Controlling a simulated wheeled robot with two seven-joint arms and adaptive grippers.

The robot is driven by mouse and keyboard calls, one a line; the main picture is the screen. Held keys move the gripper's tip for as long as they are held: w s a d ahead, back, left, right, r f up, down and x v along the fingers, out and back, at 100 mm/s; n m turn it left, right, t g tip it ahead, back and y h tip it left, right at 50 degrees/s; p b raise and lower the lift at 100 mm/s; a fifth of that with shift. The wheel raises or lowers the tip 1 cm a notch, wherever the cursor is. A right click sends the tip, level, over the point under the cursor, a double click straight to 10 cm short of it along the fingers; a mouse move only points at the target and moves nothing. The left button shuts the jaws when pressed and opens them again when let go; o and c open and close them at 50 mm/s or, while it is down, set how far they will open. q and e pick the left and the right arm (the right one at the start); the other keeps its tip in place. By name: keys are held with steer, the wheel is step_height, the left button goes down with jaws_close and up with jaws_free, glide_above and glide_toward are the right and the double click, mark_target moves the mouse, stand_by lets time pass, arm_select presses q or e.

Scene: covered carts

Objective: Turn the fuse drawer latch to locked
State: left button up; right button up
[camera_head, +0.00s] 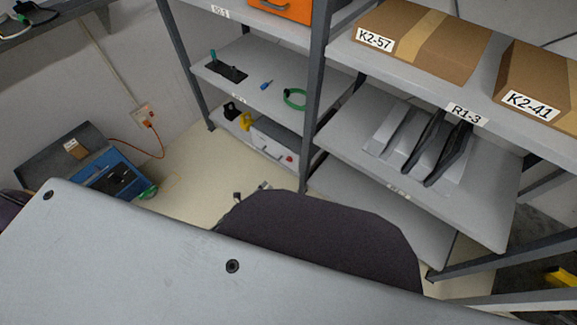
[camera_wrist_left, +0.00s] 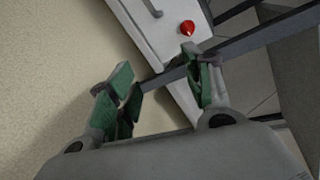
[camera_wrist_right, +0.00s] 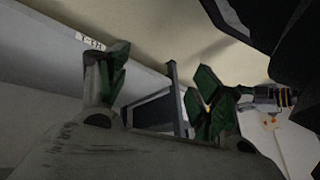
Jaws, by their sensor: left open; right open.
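A white-grey box with a drawer front (camera_head: 268,138) stands on the low shelf in the head view. Its red knob (camera_head: 290,158), which looks like the latch, is small there. In the left wrist view the white front (camera_wrist_left: 150,35) shows a grey handle (camera_wrist_left: 152,8) and the red knob (camera_wrist_left: 187,27); its turn position is unclear. My left gripper (camera_head: 251,191) is open and empty, low in front of the shelf. In its own view the fingers (camera_wrist_left: 157,78) are apart, with the knob beyond them. My right gripper (camera_wrist_right: 158,78) is open and empty, outside the head view.
A grey shelf unit (camera_head: 262,83) carries a green cable loop (camera_head: 295,98) above the box. Black and yellow items (camera_head: 244,121) sit beside the box. An open blue case (camera_head: 112,181) lies at the left. Some floor (camera_head: 195,180) is clear between.

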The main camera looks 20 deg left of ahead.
arm_select(q)
steer(key=shift+w+d+f+m+t+h+b, duration=0.15)
steer(key=shift+w+m+t+h+b, duration=0.35)
steer(key=shift+w+m+b, duration=0.65)
steer(key=shift+w+d+r+m+t+h+b, duration=0.15)
steer(key=shift+w+m+t+h+b, duration=0.45)
steer(key=shift+m+b, duration=0.95)
steer(key=shift+w+d+f+m+t+h+b, duration=0.15)
steer(key=shift+w+d+m+t+h+b, duration=0.2)
steer(key=shift+w+m+b, duration=0.8)
arm_select(e)
steer(key=shift+t+y, duration=0.5)
steer(key=shift+y, duration=0.1)
steer(key=shift+w+a+r, duration=0.45)
steer(key=shift+a+r, duration=0.15)
steer(key=shift+r, duration=0.2)
steer(key=shift+w+a+r, duration=0.45)
steer(key=shift+a+r, duration=0.1)
steer(key=shift+r, duration=0.25)
arm_select(q)
steer(key=shift+s+a, duration=0.1)
steer(key=shift+s, duration=0.05)
